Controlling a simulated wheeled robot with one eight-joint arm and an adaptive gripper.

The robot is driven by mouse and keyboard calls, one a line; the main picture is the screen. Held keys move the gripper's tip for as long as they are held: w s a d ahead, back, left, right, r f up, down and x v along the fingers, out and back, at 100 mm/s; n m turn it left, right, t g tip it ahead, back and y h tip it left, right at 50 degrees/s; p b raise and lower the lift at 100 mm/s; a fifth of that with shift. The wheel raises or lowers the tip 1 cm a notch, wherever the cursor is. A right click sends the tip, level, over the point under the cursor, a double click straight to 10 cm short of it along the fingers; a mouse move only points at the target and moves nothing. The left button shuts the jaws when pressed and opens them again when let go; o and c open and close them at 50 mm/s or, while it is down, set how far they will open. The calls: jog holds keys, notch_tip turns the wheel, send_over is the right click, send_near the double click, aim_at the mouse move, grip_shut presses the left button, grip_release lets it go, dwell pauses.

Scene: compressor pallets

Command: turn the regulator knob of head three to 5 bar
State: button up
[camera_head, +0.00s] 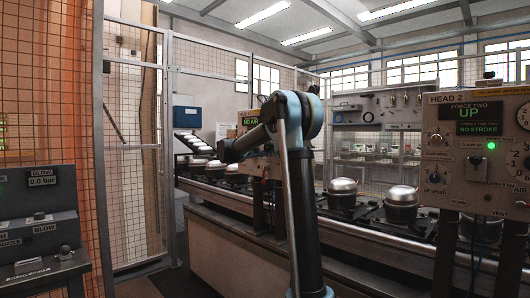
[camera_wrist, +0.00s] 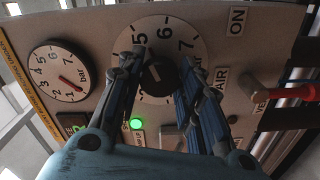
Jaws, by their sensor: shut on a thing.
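The round black regulator knob (camera_wrist: 160,76) sits on a pale numbered dial (camera_wrist: 165,20) in the wrist view, with 5, 6 and 7 showing along the top. My gripper (camera_wrist: 161,72) is shut on the knob, one finger on each side of it. The fingers hide part of the scale, and I cannot read the knob's setting surely. A pressure gauge (camera_wrist: 60,70) with a red needle is left of the dial; its exact reading is unclear. In the head view my arm hides the gripper and most of a far panel (camera_head: 249,119) showing "NO AIR"; its head number is unreadable.
A lit green lamp (camera_wrist: 136,124) and a red-handled lever (camera_wrist: 275,92) flank the dial. The Head 2 panel (camera_head: 455,160) stands at the right. Silver compressors (camera_head: 401,205) line the conveyor. A blow station (camera_head: 38,218) and mesh fence (camera_head: 210,95) are at the left.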

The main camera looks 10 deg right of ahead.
jog(key=shift+f+n, duration=0.1)
jog(key=shift+n, duration=0.7)
jog(key=o, duration=1.1)
jog(key=shift+a, duration=0.15)
jog(key=v, duration=1.1)
jog(key=shift+s+a, duration=0.25)
jog(key=shift+a, duration=0.05)
